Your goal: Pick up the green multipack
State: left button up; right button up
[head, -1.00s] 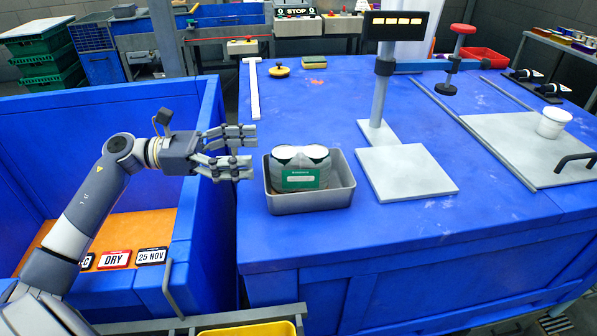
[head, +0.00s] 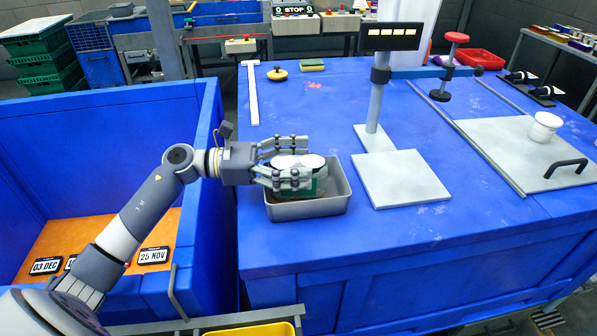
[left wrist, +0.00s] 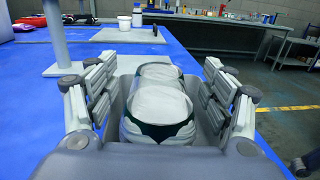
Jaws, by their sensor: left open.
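The green multipack (head: 318,184) sits in a grey metal tray (head: 308,209) on the blue table. It is a wrapped pack with pale round tops and a green band. My left gripper (head: 292,163) is open, with its fingers along both sides of the pack and partly hiding it in the head view. In the left wrist view the pack (left wrist: 160,105) lies between the two spread finger sets, with the tray walls outside it. A gap shows between the fingers and the pack on each side. My right gripper is not in view.
A scale with a flat grey plate (head: 400,180) and an upright display post (head: 376,105) stands right of the tray. A white bar (head: 253,95) lies behind it. A blue-walled bin (head: 205,200) with date cards is at left.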

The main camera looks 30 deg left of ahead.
pick_arm(q)
jog(key=shift+a, duration=0.1)
jog(key=c, duration=1.7)
